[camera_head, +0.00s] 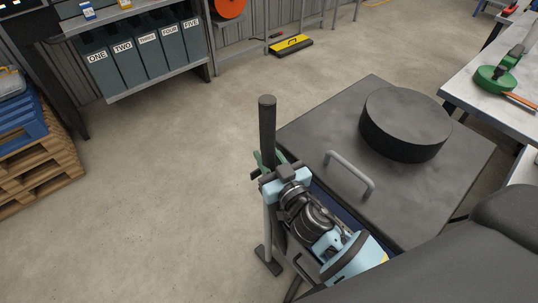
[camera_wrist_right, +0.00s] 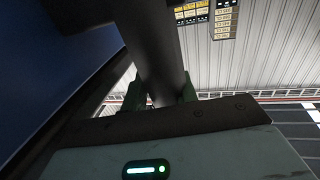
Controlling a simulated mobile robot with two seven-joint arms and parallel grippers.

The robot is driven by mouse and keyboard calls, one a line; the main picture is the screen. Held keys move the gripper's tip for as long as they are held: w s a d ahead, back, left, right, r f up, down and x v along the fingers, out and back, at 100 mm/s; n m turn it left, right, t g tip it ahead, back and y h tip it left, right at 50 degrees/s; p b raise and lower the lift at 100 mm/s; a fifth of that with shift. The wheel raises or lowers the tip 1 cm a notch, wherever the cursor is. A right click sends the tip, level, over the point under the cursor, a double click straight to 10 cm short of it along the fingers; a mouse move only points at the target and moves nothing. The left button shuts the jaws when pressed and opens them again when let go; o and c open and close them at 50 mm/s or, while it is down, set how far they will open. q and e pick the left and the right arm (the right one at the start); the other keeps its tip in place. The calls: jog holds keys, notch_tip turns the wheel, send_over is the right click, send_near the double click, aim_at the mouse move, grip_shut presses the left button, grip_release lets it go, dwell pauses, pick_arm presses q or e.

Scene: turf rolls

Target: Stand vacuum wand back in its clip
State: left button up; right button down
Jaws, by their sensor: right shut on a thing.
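The vacuum wand is upright in the head view, with a dark upper tube (camera_head: 267,125), a grey lower tube (camera_head: 267,222) and a dark flat foot (camera_head: 268,261) at or near the floor. My right gripper (camera_head: 264,163) comes in from the lower right and is shut on the dark upper tube. In the right wrist view the dark tube (camera_wrist_right: 150,45) passes between two green fingers (camera_wrist_right: 161,92). The wand stands just left of a dark-topped cart or cabinet (camera_head: 310,130). I cannot make out the clip; my arm hides part of that side. My left gripper is not in view.
A round black drum-like lid (camera_head: 405,120) and a grey handle (camera_head: 350,174) are on the dark top beside my right arm. A workbench (camera_head: 470,85) stands at the right, pallets (camera_head: 30,165) at the left, numbered bins (camera_head: 140,55) at the back. The floor left of the wand is clear.

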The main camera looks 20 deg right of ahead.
jog(key=shift+a+r, duration=0.1)
jog(key=shift+r, duration=0.05)
jog(key=shift+f, duration=0.2)
jog(key=c, duration=1.4)
grip_release()
jog(key=o, duration=0.3)
jog(key=shift+s+r, duration=0.15)
jog(key=shift+s+d+f+b, duration=0.1)
jog(key=shift+s+d+b, duration=0.25)
jog(key=shift+s, duration=1.6)
jog(key=shift+s+d+f+b, duration=0.1)
jog(key=shift+s+d+b, duration=0.15)
jog(key=shift+s, duration=1.7)
jog(key=shift+s+d+b, duration=0.25)
jog(key=shift+s+b, duration=0.15)
jog(key=shift+s, duration=1.55)
